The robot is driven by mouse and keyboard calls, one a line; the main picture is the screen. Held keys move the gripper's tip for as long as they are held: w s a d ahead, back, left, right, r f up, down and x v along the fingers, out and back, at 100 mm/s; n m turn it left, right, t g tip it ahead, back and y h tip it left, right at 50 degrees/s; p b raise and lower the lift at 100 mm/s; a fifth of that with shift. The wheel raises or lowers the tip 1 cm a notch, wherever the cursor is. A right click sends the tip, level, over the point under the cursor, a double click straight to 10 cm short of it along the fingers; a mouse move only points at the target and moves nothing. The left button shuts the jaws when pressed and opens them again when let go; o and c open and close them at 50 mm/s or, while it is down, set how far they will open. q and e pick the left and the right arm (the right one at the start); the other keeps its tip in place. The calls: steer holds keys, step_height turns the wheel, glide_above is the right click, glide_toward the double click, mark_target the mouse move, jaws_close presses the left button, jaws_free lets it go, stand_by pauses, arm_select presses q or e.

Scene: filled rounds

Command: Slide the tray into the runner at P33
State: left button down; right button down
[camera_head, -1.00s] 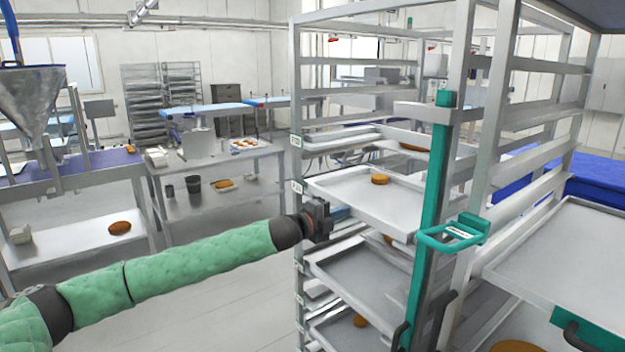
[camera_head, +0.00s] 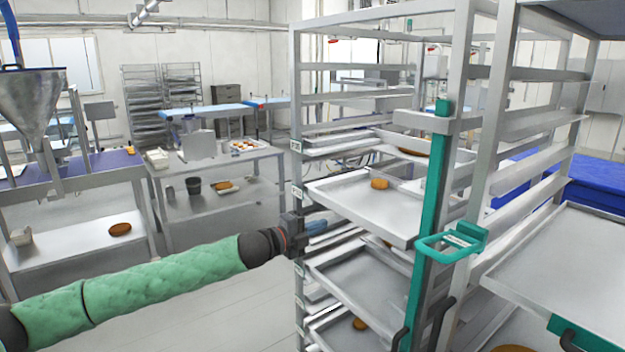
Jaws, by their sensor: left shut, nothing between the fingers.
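A grey metal tray (camera_head: 345,195) with a brown round (camera_head: 380,184) on it sits in the open rack (camera_head: 297,90), at mid height. Its near edge shows between the left post and the teal upright. My left gripper (camera_head: 316,227) is at the rack's left post, just below this tray. Its bluish fingers are shut and empty and point into the rack. Whether they touch the tray or post I cannot tell. White labels (camera_head: 297,193) mark the post, too small to read. My right gripper is not in view.
Another tray (camera_head: 355,275) lies lower in the rack. A teal upright (camera_head: 428,220) and teal handle (camera_head: 450,242) stand at the rack's right. A large tray (camera_head: 565,255) juts out at right. A steel table (camera_head: 215,170) stands behind left; floor between is free.

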arm_select(q)
steer(key=p+v, duration=0.1)
steer(key=v, duration=0.7)
stand_by(0.4)
